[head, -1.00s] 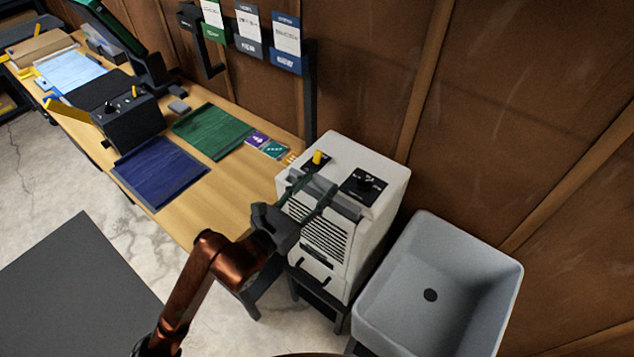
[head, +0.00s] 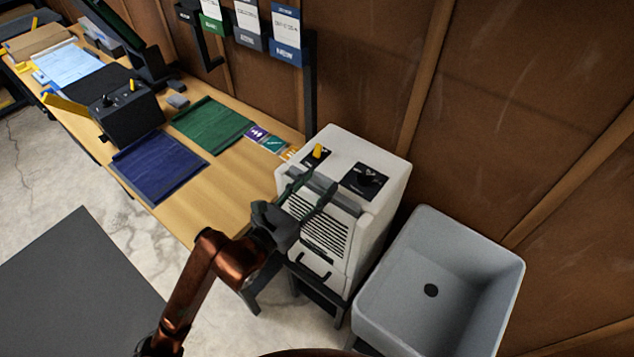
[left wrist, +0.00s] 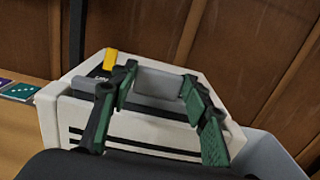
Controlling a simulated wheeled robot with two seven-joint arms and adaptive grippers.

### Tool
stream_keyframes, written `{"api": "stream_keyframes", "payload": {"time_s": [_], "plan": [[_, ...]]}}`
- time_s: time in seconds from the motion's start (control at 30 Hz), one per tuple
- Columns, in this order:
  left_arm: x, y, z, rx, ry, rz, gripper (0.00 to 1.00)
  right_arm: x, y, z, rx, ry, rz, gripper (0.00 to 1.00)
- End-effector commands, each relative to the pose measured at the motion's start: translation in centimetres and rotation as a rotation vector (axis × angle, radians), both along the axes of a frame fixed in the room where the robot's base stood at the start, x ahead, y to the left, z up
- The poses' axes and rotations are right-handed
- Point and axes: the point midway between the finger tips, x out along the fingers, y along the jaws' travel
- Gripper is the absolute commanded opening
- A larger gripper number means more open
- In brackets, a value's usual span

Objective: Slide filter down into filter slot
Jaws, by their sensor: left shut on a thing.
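The filter (head: 319,183), a grey bar-like piece as far as it shows, is at the top front edge of the white unit (head: 378,205), above the slatted grille. My left gripper (head: 315,187) is shut on it, one finger at each side. In the left wrist view the filter's grey top (left wrist: 158,84) shows between the dark green fingers. Its lower part is hidden, seemingly inside the unit. The slot is covered by the filter and fingers, so I cannot tell how deep it sits. My right gripper is not in view.
A yellow knob (head: 318,151) and a black dial panel (head: 364,181) are on the unit's top, close behind the filter. A grey sink (head: 400,310) stands at the right. A wooden bench (head: 215,185) with blue and green mats lies left. The brown wall is behind.

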Motion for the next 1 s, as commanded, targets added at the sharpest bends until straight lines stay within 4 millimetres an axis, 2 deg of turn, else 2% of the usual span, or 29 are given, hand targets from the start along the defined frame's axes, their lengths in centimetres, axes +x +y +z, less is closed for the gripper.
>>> {"api": "stream_keyframes", "payload": {"time_s": [0.47,0.5,0.77,1.0], "plan": [[0.0,0.0,-1.5,-0.001,0.001,0.0,0.22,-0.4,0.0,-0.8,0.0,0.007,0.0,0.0],[0.0,0.0,-1.4,0.0,0.0,0.0,0.46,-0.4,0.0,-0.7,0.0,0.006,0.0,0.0],[0.0,0.0,-1.3,0.0,0.0,0.0,0.63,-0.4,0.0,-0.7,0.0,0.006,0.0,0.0],[0.0,0.0,-1.4,0.001,0.001,0.0,0.63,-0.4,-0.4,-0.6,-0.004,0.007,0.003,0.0]]}}
